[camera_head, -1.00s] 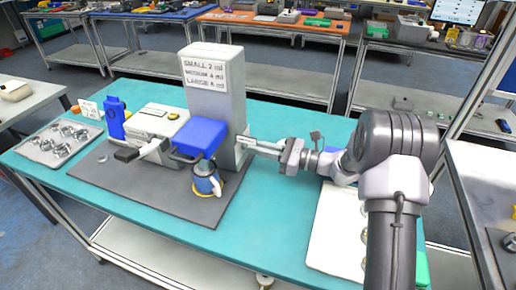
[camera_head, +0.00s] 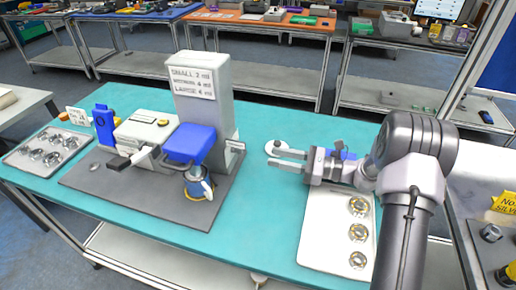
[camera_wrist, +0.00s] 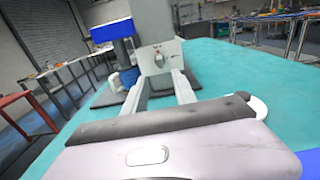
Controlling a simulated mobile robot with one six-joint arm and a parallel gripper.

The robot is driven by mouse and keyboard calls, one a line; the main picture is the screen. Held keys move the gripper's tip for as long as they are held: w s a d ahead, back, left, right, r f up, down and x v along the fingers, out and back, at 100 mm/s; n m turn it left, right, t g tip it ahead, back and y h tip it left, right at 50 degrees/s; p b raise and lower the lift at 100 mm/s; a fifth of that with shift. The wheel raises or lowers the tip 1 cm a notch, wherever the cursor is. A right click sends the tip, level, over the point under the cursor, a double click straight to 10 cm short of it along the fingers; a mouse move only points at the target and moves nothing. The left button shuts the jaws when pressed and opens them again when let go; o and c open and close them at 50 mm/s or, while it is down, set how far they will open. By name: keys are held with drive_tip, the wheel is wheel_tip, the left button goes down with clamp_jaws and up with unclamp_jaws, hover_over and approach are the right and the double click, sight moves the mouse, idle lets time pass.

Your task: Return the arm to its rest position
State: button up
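My gripper (camera_head: 284,161) is above the teal table, right of the tall grey machine (camera_head: 203,100) and apart from it. Its two fingers are spread with nothing between them. In the wrist view the open fingers of my gripper (camera_wrist: 162,92) point toward the machine (camera_wrist: 158,40). My arm extends back to the right, its wrist behind the white tray (camera_head: 312,235).
The machine has a blue head (camera_head: 190,143) and a blue-and-silver cup (camera_head: 197,184) under it, on a grey mat (camera_head: 120,195). A tray of metal parts (camera_head: 30,160) lies left. The white tray holds several gold-ringed parts. Teal table (camera_head: 262,215) between mat and white tray is clear.

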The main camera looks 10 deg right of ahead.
drive_tip(key=shift+v, duration=1.15)
drive_tip(key=s+a+r+n+g+h, duration=0.3)
drive_tip(key=s+a+r+n+h, duration=0.15)
drive_tip(key=s, duration=0.45)
drive_tip(key=s+a+r+n+g+h, duration=0.3)
drive_tip(key=s+a+r+n, duration=0.25)
drive_tip(key=s, duration=0.25)
drive_tip(key=s+d+r+n+t+h, duration=0.1)
drive_tip(key=s+d+n+t+h, duration=0.1)
drive_tip(key=s, duration=0.4)
drive_tip(key=s+d+r+n+t+h, duration=0.1)
drive_tip(key=s+d+n+t+h, duration=0.2)
drive_tip(key=s+d+n+h, duration=0.1)
drive_tip(key=shift+s+r+n+h, duration=0.3)
drive_tip(key=shift+s+n+h, duration=0.25)
drive_tip(key=shift+s+n, duration=0.55)
